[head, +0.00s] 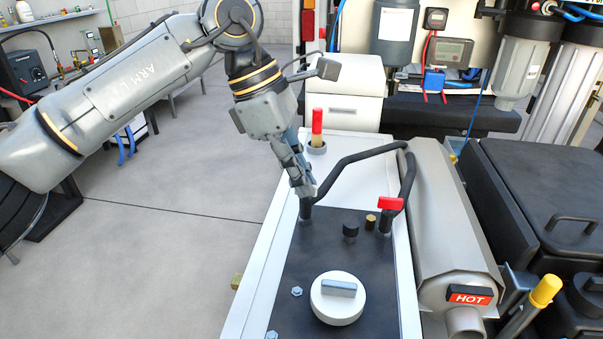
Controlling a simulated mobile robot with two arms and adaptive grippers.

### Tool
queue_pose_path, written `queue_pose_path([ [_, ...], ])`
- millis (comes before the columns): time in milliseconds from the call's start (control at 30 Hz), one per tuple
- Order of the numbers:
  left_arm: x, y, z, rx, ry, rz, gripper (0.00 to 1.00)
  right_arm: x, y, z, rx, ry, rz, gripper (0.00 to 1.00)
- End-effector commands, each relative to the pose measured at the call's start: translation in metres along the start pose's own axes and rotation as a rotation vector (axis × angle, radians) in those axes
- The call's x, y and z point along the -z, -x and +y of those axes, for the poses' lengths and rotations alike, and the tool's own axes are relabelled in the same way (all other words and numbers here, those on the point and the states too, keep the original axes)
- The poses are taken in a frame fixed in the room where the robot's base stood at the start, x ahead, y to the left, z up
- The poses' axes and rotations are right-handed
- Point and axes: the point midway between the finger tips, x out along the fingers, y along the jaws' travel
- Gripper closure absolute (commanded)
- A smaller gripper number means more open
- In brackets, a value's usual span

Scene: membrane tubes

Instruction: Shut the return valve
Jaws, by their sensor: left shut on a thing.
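My left gripper (301,188) is shut at the left hose fitting (305,210) on the black tank top, where the black hose (355,158) comes down. The part between its fingers is hidden, but it looks like the valve handle there. A second valve with a red handle (390,203) sits on the right hose fitting, its handle lying roughly level. No label shows which one is the return valve. My right gripper is not in view.
A round white cap (338,298) sits on the black tank top (300,265). An upright red handle (317,122) stands behind the gripper. A metal cylinder marked HOT (440,220) lies along the right side. Open floor (170,250) is at the left.

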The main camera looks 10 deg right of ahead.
Motion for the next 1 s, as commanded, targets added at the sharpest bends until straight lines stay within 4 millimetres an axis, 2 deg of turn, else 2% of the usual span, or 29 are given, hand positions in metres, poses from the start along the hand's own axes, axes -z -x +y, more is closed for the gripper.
queue_pose_path([
  [100, -0.001, 0.002, 0.001, -0.004, -0.002, -0.002, 1.00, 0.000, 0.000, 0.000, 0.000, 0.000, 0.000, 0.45],
  [133, -0.001, 0.002, 0.001, -0.004, -0.002, -0.002, 0.90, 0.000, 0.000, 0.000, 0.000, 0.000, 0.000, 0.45],
  [233, -0.001, 0.001, 0.000, -0.004, -0.001, -0.002, 0.71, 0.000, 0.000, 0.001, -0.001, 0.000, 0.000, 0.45],
  [500, 0.000, 0.001, 0.000, -0.002, 0.000, -0.001, 0.71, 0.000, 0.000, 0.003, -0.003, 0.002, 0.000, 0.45],
  [633, 0.000, 0.008, 0.001, -0.003, 0.001, -0.001, 0.71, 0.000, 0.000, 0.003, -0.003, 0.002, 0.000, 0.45],
  [767, -0.001, 0.028, 0.001, -0.005, 0.002, -0.002, 0.71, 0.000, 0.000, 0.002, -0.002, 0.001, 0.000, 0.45],
  [1000, -0.001, 0.080, 0.001, -0.005, 0.001, -0.002, 0.71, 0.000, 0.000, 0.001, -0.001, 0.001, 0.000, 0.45],
])
